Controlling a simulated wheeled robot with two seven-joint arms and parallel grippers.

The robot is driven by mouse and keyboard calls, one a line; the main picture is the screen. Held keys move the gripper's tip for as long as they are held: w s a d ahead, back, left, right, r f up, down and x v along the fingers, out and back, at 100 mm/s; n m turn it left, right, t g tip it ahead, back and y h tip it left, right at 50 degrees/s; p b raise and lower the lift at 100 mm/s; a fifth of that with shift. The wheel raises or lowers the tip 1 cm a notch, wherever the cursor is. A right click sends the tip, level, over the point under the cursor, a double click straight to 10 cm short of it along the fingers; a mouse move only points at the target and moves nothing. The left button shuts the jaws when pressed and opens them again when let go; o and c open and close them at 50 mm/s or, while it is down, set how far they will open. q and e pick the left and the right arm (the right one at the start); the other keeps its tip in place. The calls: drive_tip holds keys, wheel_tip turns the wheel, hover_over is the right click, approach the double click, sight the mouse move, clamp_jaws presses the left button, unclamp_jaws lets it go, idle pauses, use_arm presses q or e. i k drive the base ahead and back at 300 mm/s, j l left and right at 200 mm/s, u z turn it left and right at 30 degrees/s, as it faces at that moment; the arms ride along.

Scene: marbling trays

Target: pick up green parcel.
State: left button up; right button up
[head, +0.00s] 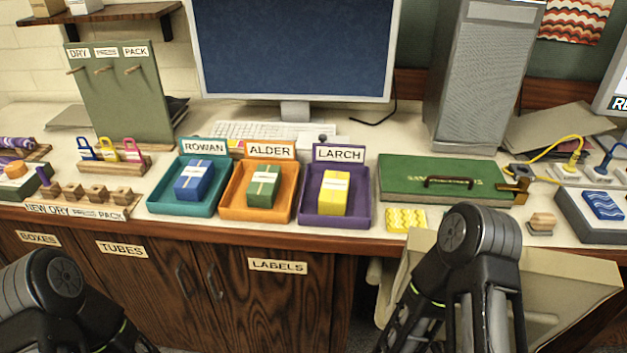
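The green parcel (263,186) is a small box with a pale band and label. It sits in the orange tray (228,208) marked ALDER, between two other trays on the counter. No fingertips of my left or right gripper show in the head view. Nothing touches the parcel except its tray.
A blue parcel (193,180) lies in the teal tray (157,204) on the left, a yellow one (334,192) in the purple tray (310,217) on the right. Upright name signs stand behind the trays. A green case (410,172) and monitor (293,50) are near.

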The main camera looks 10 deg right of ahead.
sight(264, 188)
drive_tip(key=i+j, duration=0.1)
drive_tip(key=j, duration=0.85)
drive_tip(key=i+j, duration=0.15)
drive_tip(key=j, duration=0.3)
drive_tip(key=i+j, duration=0.1)
drive_tip(key=j, duration=0.35)
drive_tip(key=z, duration=1.75)
